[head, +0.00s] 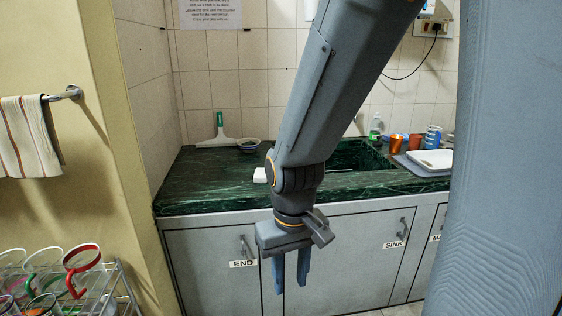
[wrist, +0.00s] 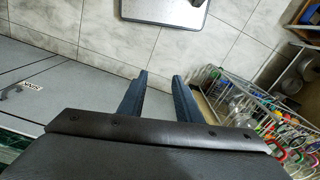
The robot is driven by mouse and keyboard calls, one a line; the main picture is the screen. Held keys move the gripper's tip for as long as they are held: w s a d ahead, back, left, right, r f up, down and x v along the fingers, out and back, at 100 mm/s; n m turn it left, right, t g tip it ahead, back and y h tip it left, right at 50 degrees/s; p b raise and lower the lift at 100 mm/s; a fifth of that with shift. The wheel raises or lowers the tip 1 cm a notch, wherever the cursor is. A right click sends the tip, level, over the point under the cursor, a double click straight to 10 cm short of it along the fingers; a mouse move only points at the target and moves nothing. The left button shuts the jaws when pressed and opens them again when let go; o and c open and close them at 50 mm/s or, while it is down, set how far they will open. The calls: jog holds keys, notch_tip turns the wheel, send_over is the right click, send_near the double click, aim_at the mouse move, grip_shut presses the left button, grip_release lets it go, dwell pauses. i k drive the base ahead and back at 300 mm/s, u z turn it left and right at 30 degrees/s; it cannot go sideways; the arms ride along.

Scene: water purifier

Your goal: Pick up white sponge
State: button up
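A small white block, likely the white sponge (head: 260,175), lies on the green marble counter (head: 215,190) in the head view. It is partly hidden behind my arm's wrist. My gripper (head: 291,285) hangs down in front of the cabinet doors, below the counter's front edge, with its two blue-grey fingers apart and nothing between them. In the wrist view my gripper (wrist: 160,95) also shows open and empty over floor tiles. The sponge is not in the wrist view.
A squeegee (head: 219,135) and a bowl (head: 248,145) stand at the back of the counter. A sink (head: 355,155), cups (head: 397,143) and a white tray (head: 432,160) are to the right. A wire rack (head: 95,285) with mugs stands at lower left.

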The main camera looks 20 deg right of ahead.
aim_at(259, 177)
jog(key=z, duration=0.5)
jog(key=i, duration=1.3)
jog(key=z, duration=0.45)
